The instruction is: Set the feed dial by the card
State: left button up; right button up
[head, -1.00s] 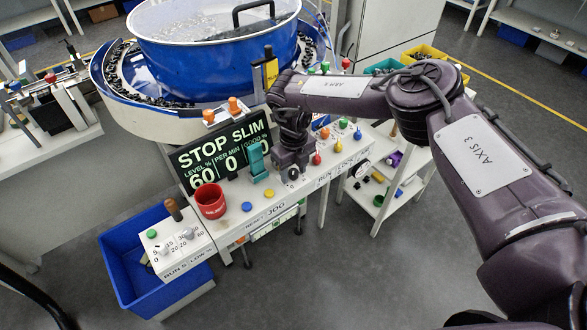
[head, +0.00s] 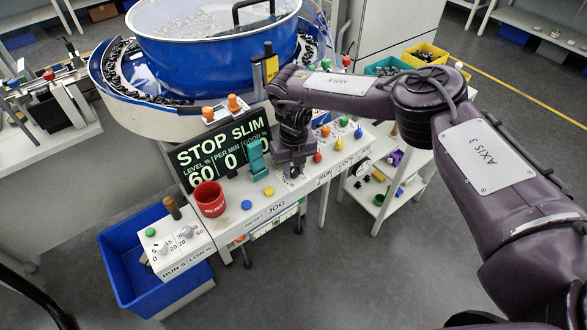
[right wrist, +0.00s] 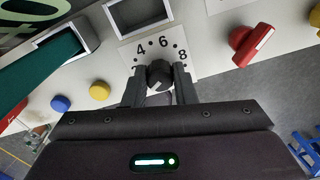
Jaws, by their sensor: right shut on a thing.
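The feed dial is a black knob (right wrist: 158,75) on a white number plate (right wrist: 150,45) in the right wrist view. The figures 4, 6 and 8 show above the knob, and other figures are hidden by my gripper. My right gripper (right wrist: 160,88) has its two fingers closed on the sides of the knob. In the head view my right gripper (head: 291,168) is down at the console top and hides most of the dial. I cannot tell which figure the knob points to. I cannot make out a readable card. My left gripper is not in view.
A black display (head: 222,152) reads STOP SLIM, level 60. A teal upright piece (head: 257,160), a red cup (head: 210,200) and blue and yellow buttons stand left of the gripper. Red, yellow and blue knobs stand to its right. A blue bin (head: 118,265) is below left.

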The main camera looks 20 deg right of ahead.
jog(key=m, duration=0.3)
jog(key=shift+m+b, duration=0.35)
jog(key=shift+m, duration=0.05)
jog(key=m, duration=0.3)
jog(key=shift+m, duration=0.3)
jog(key=m, duration=0.2)
jog(key=shift+r+m, duration=0.1)
jog(key=shift+m, duration=0.3)
jog(key=m+p, duration=0.1)
jog(key=m, duration=0.2)
jog(key=shift+m, duration=0.3)
jog(key=m+p, duration=0.1)
jog(key=m, duration=0.2)
jog(key=shift+r+m+p, duration=0.1)
jog(key=shift+m+p, duration=0.2)
jog(key=m+p, duration=0.2)
jog(key=m, duration=0.1)
jog(key=shift+m, duration=0.3)
jog(key=m+p, duration=0.2)
jog(key=m, duration=0.2)
jog(key=shift+m, duration=0.3)
jog(key=shift+w+m+p, duration=0.1)
jog(key=shift+m+p, duration=1.1)
jog(key=shift+m, duration=0.6)
